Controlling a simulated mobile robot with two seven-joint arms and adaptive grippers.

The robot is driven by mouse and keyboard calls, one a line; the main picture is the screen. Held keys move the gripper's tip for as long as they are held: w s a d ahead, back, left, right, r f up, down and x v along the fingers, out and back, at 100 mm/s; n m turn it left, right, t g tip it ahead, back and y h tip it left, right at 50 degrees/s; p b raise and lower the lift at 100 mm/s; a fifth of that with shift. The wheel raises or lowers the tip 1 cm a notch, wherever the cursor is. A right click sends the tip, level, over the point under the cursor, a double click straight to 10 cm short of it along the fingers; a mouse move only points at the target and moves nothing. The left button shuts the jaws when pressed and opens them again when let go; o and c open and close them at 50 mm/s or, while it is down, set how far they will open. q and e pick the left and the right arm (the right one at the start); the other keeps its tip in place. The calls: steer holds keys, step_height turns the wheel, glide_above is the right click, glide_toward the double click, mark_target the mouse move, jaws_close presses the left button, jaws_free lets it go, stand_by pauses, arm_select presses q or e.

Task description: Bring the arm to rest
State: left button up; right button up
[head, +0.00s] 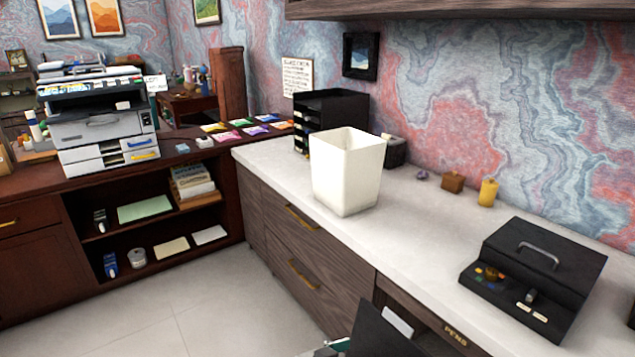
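Neither of my grippers shows clearly in the head view, and no fingertips are visible. A dark angled panel (376,333) and a small pale and teal piece stick up at the bottom edge, cut off by the frame. I cannot tell whether they belong to my arm. Nothing is seen held.
A white bin (347,172) stands on the pale counter (420,225). A yellow candle (488,192) is near the wall. A printer (104,125) stands on the left desk. The counter's middle is clear.

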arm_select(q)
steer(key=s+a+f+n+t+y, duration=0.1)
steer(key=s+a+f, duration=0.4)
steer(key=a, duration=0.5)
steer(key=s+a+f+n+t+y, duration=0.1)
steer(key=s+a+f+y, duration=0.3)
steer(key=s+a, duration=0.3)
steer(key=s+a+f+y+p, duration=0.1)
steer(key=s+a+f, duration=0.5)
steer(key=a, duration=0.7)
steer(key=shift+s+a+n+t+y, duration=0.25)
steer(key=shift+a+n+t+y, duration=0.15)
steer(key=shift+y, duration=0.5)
